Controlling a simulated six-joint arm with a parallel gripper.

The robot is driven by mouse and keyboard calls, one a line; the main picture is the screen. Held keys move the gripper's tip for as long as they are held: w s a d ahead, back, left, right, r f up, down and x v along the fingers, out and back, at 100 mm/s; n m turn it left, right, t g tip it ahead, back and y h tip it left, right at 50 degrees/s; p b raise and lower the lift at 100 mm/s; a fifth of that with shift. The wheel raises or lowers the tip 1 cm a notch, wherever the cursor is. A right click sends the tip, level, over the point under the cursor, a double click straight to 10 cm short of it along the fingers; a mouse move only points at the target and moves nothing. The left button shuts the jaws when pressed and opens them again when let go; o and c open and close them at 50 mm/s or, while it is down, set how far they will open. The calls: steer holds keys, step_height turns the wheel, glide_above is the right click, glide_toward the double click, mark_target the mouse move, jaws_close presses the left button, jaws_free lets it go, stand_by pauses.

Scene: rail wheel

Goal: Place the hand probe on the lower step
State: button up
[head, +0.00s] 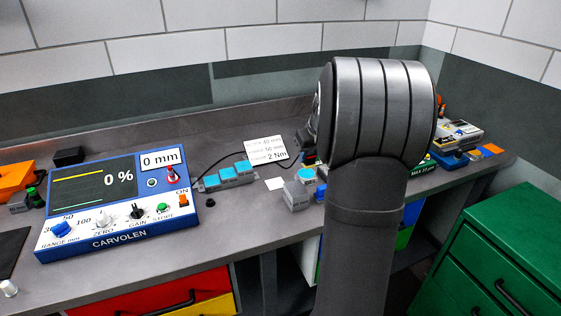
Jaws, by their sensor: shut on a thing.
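My arm's dark grey links stand in front of the bench, and my gripper is hidden behind them. The hand probe cannot be made out; it may be behind the arm too. A thin black cable (222,158) runs from the blue instrument (118,203) towards the arm. A grey block with several cyan top faces (229,176) lies on the bench right of the instrument and looks stepped. A smaller grey block (296,196) with a cyan face stands further right, close to my arm. I cannot tell which face is the lower step.
The instrument shows 0 % and 0 mm. Orange parts (17,181) sit far left. Several small devices (459,134) crowd the right end. A green cabinet (505,260) stands front right.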

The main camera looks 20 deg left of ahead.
steer(key=shift+d+r, duration=0.15)
steer(key=shift+d, duration=0.05)
steer(key=s+a+r, duration=0.1)
steer(key=s+a, duration=0.2)
steer(key=a, duration=0.7)
steer(key=s+a+r, duration=0.1)
steer(key=s+a, duration=0.2)
steer(key=a, duration=0.6)
steer(key=s+a+f, duration=0.1)
steer(key=a+f, duration=0.1)
steer(key=a, duration=0.1)
steer(key=s+a+f, duration=0.1)
steer(key=a+f, duration=0.1)
steer(key=a, duration=0.2)
steer(key=s+a+f, duration=0.1)
steer(key=a+f, duration=0.1)
steer(key=a, duration=0.2)
steer(key=shift+s+a+f, duration=0.1)
steer(key=shift+a+f, duration=0.15)
steer(key=shift+a, duration=0.05)
steer(key=shift+s+f, duration=0.1)
steer(key=shift+f, duration=1.9)
steer(key=shift+f, duration=0.1)
steer(key=o, duration=0.6)
steer(key=shift+o, duration=0.6)
